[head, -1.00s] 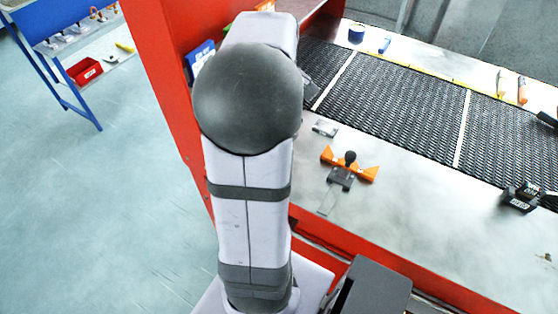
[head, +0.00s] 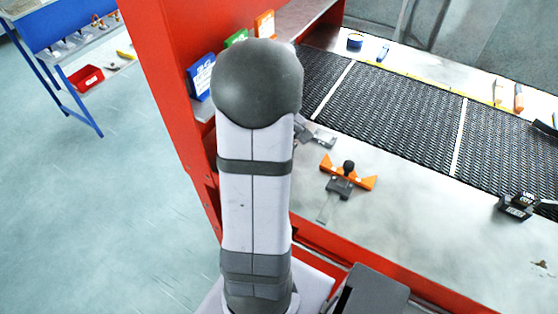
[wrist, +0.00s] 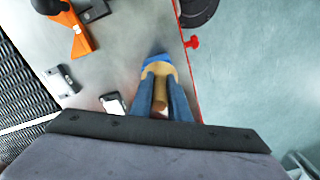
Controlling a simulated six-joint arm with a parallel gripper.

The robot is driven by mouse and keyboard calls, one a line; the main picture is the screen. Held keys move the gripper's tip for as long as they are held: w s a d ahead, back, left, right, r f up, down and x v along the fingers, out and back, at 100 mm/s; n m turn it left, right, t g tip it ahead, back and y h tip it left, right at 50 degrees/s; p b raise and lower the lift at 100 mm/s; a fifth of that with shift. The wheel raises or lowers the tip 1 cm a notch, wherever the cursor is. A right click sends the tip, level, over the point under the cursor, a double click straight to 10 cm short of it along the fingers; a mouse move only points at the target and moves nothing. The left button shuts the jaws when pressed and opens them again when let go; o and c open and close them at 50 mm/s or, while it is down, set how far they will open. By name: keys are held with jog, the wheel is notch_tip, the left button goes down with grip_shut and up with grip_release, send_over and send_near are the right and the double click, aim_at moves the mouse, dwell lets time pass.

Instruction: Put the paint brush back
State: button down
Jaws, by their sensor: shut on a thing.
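My gripper (wrist: 160,105) shows in the wrist view with its two blue-grey fingers closed on the paint brush (wrist: 158,76). The brush has a tan wooden body and a blue end that points away from my gripper. It is over the bare metal tabletop, close to the red edge; I cannot tell whether it touches the surface. In the head view my arm hides the brush and most of my gripper.
An orange-winged tool (head: 360,180) with a black knob lies on the metal top (head: 420,215). The black mesh belt (head: 400,105) runs behind. Boxes, including a blue one (head: 201,76), stand at the left. Black blocks (head: 517,206) sit at the right.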

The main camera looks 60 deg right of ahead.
jog(key=shift+f, duration=0.3)
jog(key=c, duration=1.7)
grip_release()
jog(key=shift+r, duration=0.1)
jog(key=shift+d+r, duration=0.1)
jog(key=shift+r, duration=0.7)
notch_tip(320, 180, up, 11)
jog(key=shift+f+b, duration=0.1)
jog(key=shift+b, duration=0.85)
